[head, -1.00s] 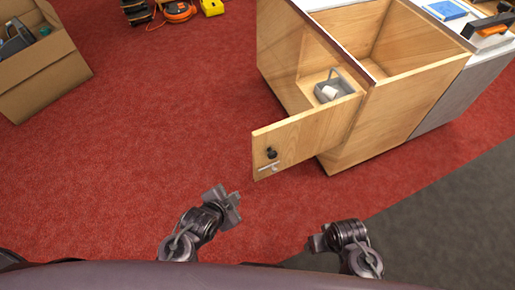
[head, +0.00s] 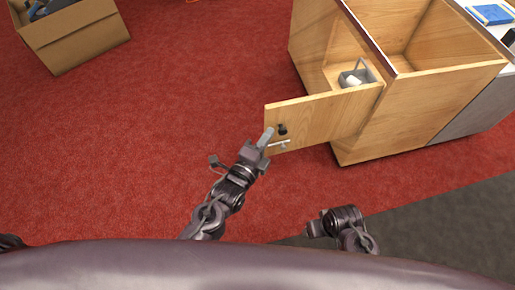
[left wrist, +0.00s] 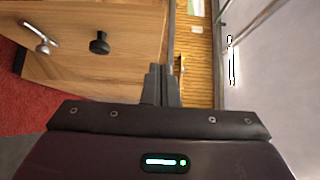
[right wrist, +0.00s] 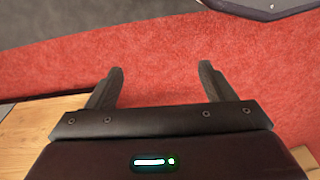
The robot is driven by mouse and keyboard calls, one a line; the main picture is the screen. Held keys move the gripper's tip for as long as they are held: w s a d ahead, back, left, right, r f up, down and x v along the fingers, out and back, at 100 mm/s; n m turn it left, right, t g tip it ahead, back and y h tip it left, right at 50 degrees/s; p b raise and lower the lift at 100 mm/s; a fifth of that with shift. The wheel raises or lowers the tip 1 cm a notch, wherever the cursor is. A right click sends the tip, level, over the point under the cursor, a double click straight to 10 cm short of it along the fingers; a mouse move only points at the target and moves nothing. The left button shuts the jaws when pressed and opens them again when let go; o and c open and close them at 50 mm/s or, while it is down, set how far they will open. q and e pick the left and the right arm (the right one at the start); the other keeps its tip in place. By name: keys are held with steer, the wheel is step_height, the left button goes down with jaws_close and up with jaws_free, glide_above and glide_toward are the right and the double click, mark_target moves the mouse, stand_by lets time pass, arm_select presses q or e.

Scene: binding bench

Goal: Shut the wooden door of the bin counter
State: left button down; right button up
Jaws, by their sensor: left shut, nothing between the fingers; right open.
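The wooden door (head: 322,119) of the bin counter (head: 400,115) stands open, swung out toward my left. It has a black knob (head: 282,129) and a metal handle (head: 279,146) near its free edge. The door also fills the left of the left wrist view (left wrist: 90,75), knob and handle showing. My left gripper (head: 266,137) is shut and empty at the door's free edge; its fingers (left wrist: 162,72) lie beside that edge, and I cannot tell if they touch. My right gripper (head: 312,229) is low, away from the door; its fingers (right wrist: 160,82) are open and empty.
A grey caddy (head: 357,74) with something white sits inside the counter behind the door. A cardboard box (head: 75,35) stands on the red carpet (head: 150,110) at the upper left. The carpet left of the door is clear. Blue items (head: 492,14) lie on the counter's right part.

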mark_target(273, 109)
arm_select(q)
steer(key=w, duration=0.5)
steer(key=shift+w, duration=0.2)
steer(key=shift+w+a+b, duration=0.1)
steer(key=shift+w+b, duration=0.2)
steer(key=shift+w, duration=0.1)
arm_select(e)
steer(key=shift+a+r, duration=0.15)
steer(key=shift+r, duration=1.1)
arm_select(q)
steer(key=shift+a, duration=0.1)
